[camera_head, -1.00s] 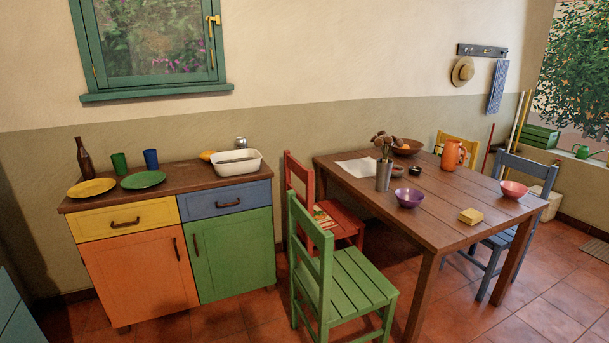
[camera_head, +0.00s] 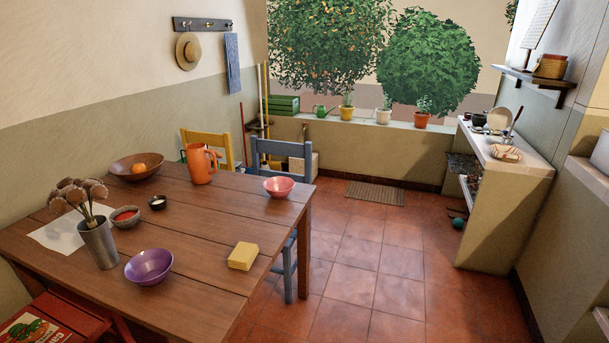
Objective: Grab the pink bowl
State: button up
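The pink bowl (camera_head: 279,187) stands upright on the wooden table (camera_head: 200,215), near the table's far right corner. It looks empty and is in front of the blue chair. My gripper is not in the head view, so I cannot see whether it is open or shut.
A yellow block (camera_head: 243,256), purple bowl (camera_head: 149,267) and orange pitcher (camera_head: 200,165) share the table. Open tiled floor (camera_head: 370,265) lies right of the table, before a counter (camera_head: 515,165).

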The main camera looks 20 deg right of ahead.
aim_at(279, 188)
jog(key=i+z, duration=0.25)
jog(key=i, duration=0.2)
jog(key=i+z, duration=0.3)
jog(key=i, duration=0.15)
jog(key=i+u, duration=0.2)
jog(key=i, duration=0.2)
jog(key=i+l+u, duration=0.2)
jog(key=i, duration=0.15)
